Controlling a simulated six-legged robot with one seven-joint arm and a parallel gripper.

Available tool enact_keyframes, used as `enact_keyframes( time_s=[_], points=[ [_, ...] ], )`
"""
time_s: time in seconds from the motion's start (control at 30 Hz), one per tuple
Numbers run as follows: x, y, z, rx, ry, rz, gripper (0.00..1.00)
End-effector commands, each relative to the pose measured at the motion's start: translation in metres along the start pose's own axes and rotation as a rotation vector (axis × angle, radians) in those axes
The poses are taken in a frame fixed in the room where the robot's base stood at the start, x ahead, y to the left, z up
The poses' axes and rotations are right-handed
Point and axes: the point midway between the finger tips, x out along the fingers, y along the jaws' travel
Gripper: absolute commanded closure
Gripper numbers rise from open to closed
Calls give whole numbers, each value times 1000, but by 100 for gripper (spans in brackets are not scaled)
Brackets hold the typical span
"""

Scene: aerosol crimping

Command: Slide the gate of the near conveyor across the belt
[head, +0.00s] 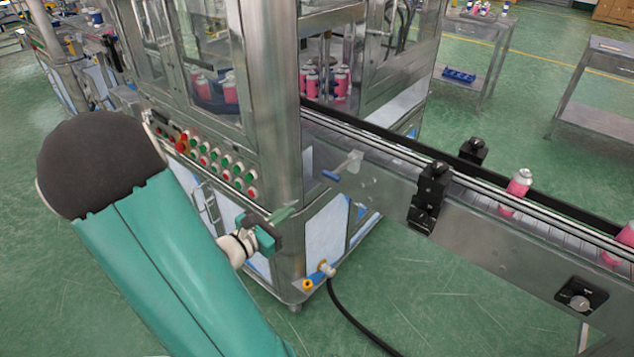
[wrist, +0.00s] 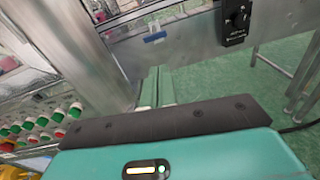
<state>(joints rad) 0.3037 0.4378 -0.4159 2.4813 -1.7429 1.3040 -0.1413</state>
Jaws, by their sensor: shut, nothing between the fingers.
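The near conveyor (head: 470,228) runs from the machine cabinet to the lower right in the head view. On its side, near the cabinet, is a small metal piece with a blue handle (head: 331,175), which looks like the gate. The blue handle also shows in the wrist view (wrist: 155,38), above and beyond my fingertips. My gripper (head: 290,208) is below and left of the handle, in front of the cabinet corner, apart from the handle. Its green fingers are together and empty in the wrist view (wrist: 160,72). The gate's far part is hard to make out.
Pink cans (head: 518,188) stand on the belt at the right. Black sensor blocks (head: 430,195) are fixed to the conveyor side. Red and green buttons (head: 213,158) line the cabinet panel (head: 265,120). A black cable (head: 352,320) lies on the open green floor.

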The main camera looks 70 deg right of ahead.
Motion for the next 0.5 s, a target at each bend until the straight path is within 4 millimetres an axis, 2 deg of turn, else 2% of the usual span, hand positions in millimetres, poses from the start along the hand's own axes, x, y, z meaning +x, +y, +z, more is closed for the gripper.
enact_keyframes(
  time_s=[0.1,0.27,0.5],
  points=[
    [10,2,-4,-67,-39,34,100],
    [21,4,-5,-82,-48,46,100],
    [61,7,-3,-79,-48,45,100]
  ],
)
